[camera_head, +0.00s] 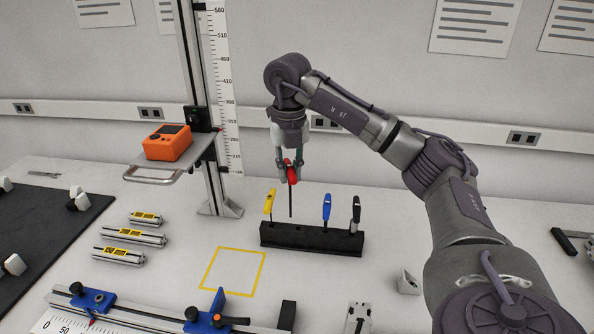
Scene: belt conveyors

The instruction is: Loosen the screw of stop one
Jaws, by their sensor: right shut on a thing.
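My right gripper (288,170) is shut on a red-handled tool (292,177). Its thin dark shaft points straight down. Yellow (270,203), blue (327,207) and black (356,212) handled tools stand in the rack. Two blue stops sit on the rail at the bottom: a left one (93,300) and a right one (205,321), each with a dark knob. I cannot tell which is stop one. My left gripper is not in view.
A vertical post with a scale (222,90) bears a shelf (150,176) with an orange device (168,142). Several labelled metal profiles (120,255) lie at the left. The yellow-outlined square (232,270) is empty. A dark mat (45,235) lies far left.

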